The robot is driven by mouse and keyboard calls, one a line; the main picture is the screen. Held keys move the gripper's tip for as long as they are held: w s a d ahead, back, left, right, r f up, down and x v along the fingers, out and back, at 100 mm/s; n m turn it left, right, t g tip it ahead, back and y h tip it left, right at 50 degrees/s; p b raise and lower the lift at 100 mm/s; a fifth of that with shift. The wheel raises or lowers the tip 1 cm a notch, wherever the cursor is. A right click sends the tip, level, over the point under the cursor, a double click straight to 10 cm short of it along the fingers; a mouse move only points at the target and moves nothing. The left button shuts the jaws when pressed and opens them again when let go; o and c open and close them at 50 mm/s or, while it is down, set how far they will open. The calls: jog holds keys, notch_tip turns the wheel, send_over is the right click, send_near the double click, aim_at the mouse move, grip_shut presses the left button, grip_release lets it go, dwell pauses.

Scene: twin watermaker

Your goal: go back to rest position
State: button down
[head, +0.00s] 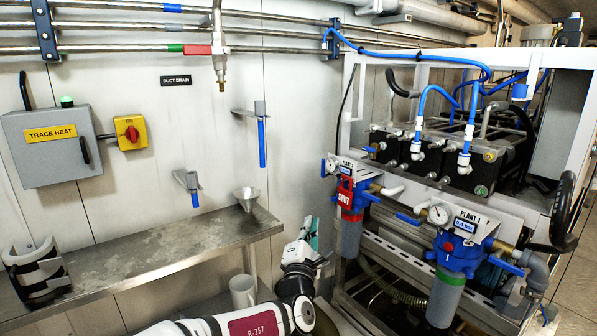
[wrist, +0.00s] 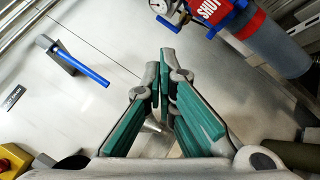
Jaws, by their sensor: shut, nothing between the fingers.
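A steel shelf (head: 150,250) carries a metal funnel (head: 247,195). Blue-handled wall valves (head: 262,143) and (head: 193,190) stick out above the shelf. The Plant 1 filter (head: 448,290) and rack frame (head: 440,55) fill the right.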

jog(key=s+d+f+m+g+p, duration=0.1)
jog(key=s+d+f+m+g, duration=0.25)
jog(key=d+m+g, duration=0.3)
jog(key=s+d+f+m+g+p, duration=0.2)
jog(key=s+d+f+m+g, duration=0.1)
jog(key=s+d+m+g, duration=0.3)
jog(key=s+r+m+g+y+p, duration=0.3)
jog(key=s+r+m+y, duration=0.35)
jog(key=s+r, duration=1.1)
jog(key=s+d+r+m+h, duration=0.1)
jog(key=s+d+r, duration=0.1)
jog(key=s, duration=0.7)
jog(key=s+d+r+m+h+p, duration=0.1)
jog(key=s+d+r+m+h, duration=0.1)
jog(key=s, duration=0.8)
jog(key=shift+r, duration=0.75)
jog(key=shift+d+g, duration=0.1)
jog(key=shift+g, duration=0.15)
